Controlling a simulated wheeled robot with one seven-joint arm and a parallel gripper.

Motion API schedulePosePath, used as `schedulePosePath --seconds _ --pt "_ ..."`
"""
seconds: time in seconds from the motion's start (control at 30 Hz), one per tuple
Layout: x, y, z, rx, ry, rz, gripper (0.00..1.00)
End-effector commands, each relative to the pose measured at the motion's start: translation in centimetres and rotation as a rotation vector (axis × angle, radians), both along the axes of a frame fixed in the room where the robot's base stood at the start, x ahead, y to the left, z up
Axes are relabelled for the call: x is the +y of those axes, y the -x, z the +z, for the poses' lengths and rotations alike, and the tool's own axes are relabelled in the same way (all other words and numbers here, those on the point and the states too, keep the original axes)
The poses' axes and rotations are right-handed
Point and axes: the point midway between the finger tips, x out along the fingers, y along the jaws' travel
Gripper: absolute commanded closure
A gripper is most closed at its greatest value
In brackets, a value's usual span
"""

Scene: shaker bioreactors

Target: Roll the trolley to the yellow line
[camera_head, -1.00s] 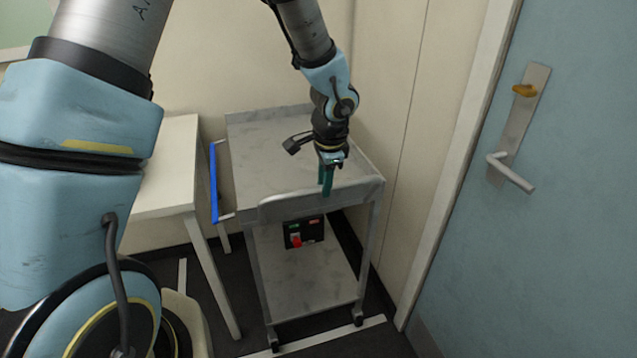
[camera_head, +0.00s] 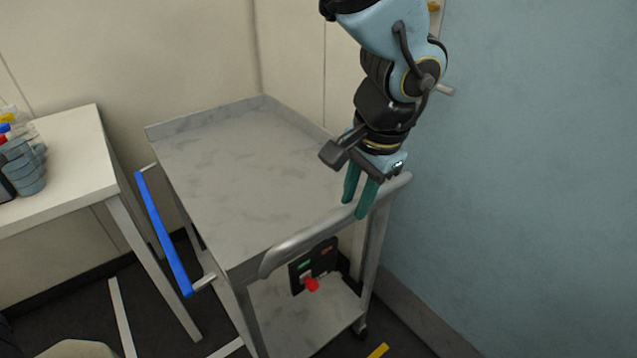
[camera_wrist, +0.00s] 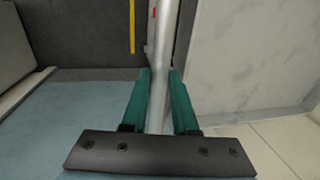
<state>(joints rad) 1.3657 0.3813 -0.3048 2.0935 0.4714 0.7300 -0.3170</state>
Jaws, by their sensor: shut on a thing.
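The trolley is a grey cart with a marbled top (camera_head: 225,165) and a lower shelf, standing upright on the dark floor. Its silver front handle bar (camera_head: 300,241) runs along the near edge. My gripper (camera_head: 358,203) has green fingers closed around this bar near its right end. In the wrist view, the silver bar (camera_wrist: 158,85) passes between the two fingers of my gripper (camera_wrist: 159,100). A short piece of the yellow line (camera_head: 378,350) shows at the bottom of the head view, near the trolley's front right. The yellow line (camera_wrist: 132,26) also shows in the wrist view.
A white table (camera_head: 70,165) with items on it stands to the left, a gap from the trolley. A blue side bar (camera_head: 163,235) sticks out on that side. A control box (camera_head: 314,264) with a red switch is under the handle.

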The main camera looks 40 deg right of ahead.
Motion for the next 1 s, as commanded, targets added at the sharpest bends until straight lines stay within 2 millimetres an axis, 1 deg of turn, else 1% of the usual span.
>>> schedulePosePath --seconds 0.03,0.2,0.3,0.4,0.6,0.93,0.97,1.0 --pt "0.2 1.7 -0.5 0.001 -0.001 -0.007 1.00" --pt "0.7 5.5 -0.3 0.001 -0.001 -0.005 1.00" --pt "0.9 7.0 -0.3 0.000 -0.003 -0.003 1.00" --pt "1.1 8.1 -0.2 0.000 -0.003 0.000 1.00" --pt "1.2 9.0 -0.1 0.000 -0.004 0.002 1.00" --pt "1.2 9.1 -0.1 0.000 -0.003 0.003 1.00" --pt "1.2 9.1 -0.1 0.000 -0.003 0.003 0.71" --pt "1.2 9.1 -0.1 0.000 -0.003 0.003 0.66"
